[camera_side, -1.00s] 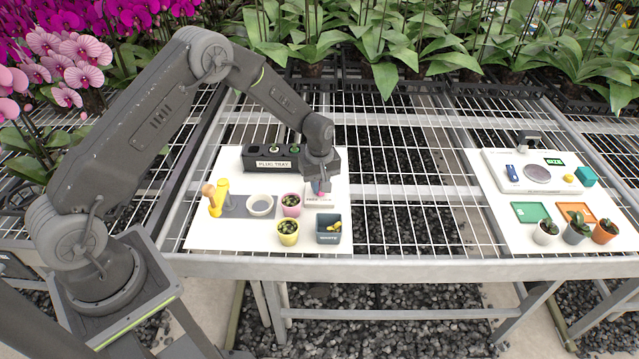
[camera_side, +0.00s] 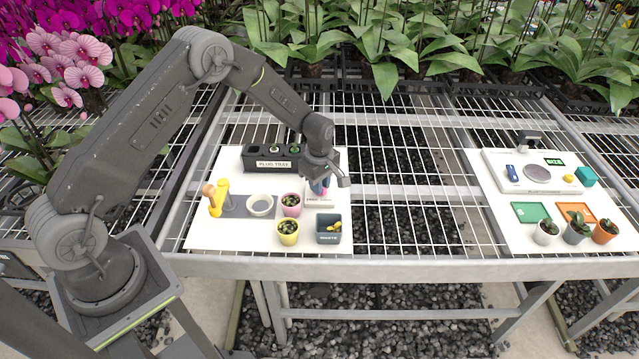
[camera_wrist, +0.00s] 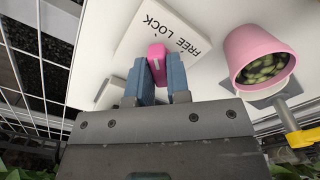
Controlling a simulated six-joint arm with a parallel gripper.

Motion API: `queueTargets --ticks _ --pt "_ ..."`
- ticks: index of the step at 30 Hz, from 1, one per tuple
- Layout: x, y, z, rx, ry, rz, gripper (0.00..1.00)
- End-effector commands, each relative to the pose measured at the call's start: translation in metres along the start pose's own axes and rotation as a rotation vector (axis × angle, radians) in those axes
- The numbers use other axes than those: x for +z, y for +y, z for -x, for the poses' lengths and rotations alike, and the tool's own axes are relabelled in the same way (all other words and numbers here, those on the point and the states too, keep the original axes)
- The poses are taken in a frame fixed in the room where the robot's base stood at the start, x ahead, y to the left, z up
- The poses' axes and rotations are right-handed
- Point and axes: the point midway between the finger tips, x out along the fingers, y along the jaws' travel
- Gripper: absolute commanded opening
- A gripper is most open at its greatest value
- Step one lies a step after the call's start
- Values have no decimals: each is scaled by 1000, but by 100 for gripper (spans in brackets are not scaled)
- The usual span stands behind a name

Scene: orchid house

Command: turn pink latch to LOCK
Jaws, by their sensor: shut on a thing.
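The pink latch (camera_wrist: 157,56) shows in the wrist view between the two blue fingers of my gripper (camera_wrist: 160,78). It sits on a white plate (camera_wrist: 176,22) printed FREE and LOCK. The fingers are shut on the latch, and its end sticks out past them, on the FREE/LOCK lettering side. The exact mark it points at is hard to tell. In the side view my gripper (camera_side: 318,188) is low over the right part of the white board, and the latch is mostly hidden by it.
A pink pot (camera_side: 291,205) stands just left of my gripper and a dark waste bin (camera_side: 328,236) is in front of it. A second board with pots is at the right.

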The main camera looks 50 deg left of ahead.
Motion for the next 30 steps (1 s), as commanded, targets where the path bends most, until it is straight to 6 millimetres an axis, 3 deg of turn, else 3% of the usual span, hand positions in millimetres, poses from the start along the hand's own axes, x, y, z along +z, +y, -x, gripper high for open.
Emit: queueTargets --ticks 7,8,16,25,30 --pt "1 0 -1 -2 -2 4 0" --pt "1 -1 -1 -2 -2 4 18" --pt "0 0 0 -1 -1 2 43" --pt "0 0 4 1 0 1 43" --pt "0 1 28 5 0 1 43"
